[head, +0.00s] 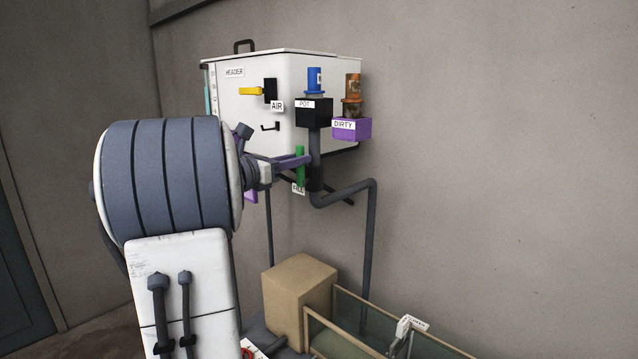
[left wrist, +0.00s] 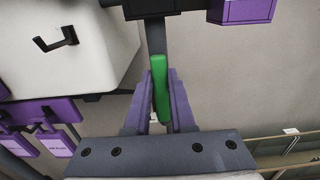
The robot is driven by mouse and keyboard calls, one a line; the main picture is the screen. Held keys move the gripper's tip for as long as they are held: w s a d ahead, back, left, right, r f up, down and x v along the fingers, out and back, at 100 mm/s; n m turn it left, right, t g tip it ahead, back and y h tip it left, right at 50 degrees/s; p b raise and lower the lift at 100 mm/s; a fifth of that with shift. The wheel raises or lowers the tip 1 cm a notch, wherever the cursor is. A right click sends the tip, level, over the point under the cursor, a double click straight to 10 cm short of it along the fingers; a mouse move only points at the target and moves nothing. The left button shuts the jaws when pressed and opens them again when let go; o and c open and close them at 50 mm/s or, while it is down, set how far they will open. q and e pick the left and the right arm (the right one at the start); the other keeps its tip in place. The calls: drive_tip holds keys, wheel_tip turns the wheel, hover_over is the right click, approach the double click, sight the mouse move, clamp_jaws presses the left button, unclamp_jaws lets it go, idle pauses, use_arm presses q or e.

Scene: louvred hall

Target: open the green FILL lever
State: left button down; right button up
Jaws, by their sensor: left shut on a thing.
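The green FILL lever (head: 300,166) stands upright beside a dark pipe below the white HEADER tank (head: 225,100). A small FILL label (head: 298,189) sits at its foot. In the left wrist view the lever (left wrist: 161,88) lies between the two purple fingers. My left gripper (head: 306,160) is shut on the lever, and its fingers (left wrist: 161,105) press on both sides of it. The lever's upper end reaches past the fingertips in the wrist view. My right gripper is in neither view.
A yellow AIR handle (head: 251,91) is on the tank. A black POT box (head: 313,113) holds a blue cartridge (head: 314,80). A purple DIRTY holder (head: 351,129) carries a rusty one. A cardboard box (head: 299,291) and a green-bottomed bin (head: 340,344) stand below. A grey pipe (head: 370,250) runs down.

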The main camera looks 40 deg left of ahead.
use_arm(q)
drive_tip(key=c, duration=1.2)
unclamp_jaws()
drive_tip(key=shift+f, duration=0.15)
drive_tip(key=o, duration=0.5)
drive_tip(key=shift+s, duration=0.1)
drive_tip(key=shift+s+a+b, duration=0.15)
drive_tip(key=shift+s+b, duration=0.2)
drive_tip(key=shift+s, duration=1.35)
drive_tip(key=shift+s+a+b, duration=0.1)
drive_tip(key=shift+s+b, duration=0.2)
drive_tip(key=shift+s, duration=1.4)
drive_tip(key=s+b, duration=0.1)
drive_tip(key=s, duration=0.2)
drive_tip(key=s+b, duration=0.2)
drive_tip(key=s, duration=0.2)
drive_tip(key=s+b, duration=0.1)
drive_tip(key=s, duration=0.2)
drive_tip(key=shift+s+a+b, duration=0.25)
drive_tip(key=shift+a+b, duration=0.15)
